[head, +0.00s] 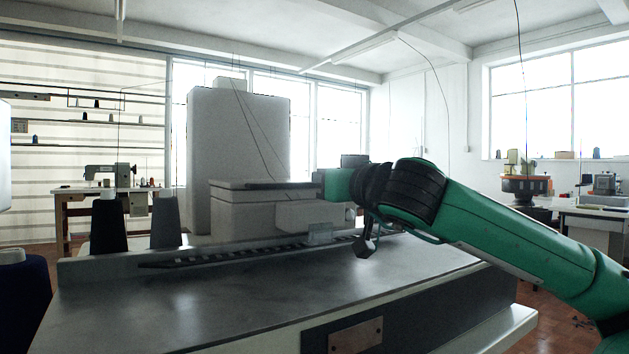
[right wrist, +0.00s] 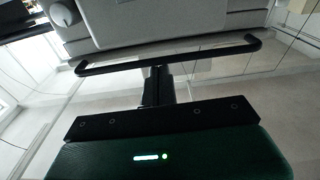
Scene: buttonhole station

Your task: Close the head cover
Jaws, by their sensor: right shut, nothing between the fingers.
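In the right wrist view the black bar (right wrist: 190,56) spans in front of the pale cover panel (right wrist: 150,25). My right gripper (right wrist: 158,82) is shut and empty, its tips at or close to the bar's middle; contact is unclear. In the head view its fingers are hard to make out. My left gripper is not in view.
A tall pale machine column (head: 240,150) stands behind the head. The grey worktable (head: 250,300) in front is bare. Dark thread cones (head: 108,222) stand at the left. My right arm crosses the right side.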

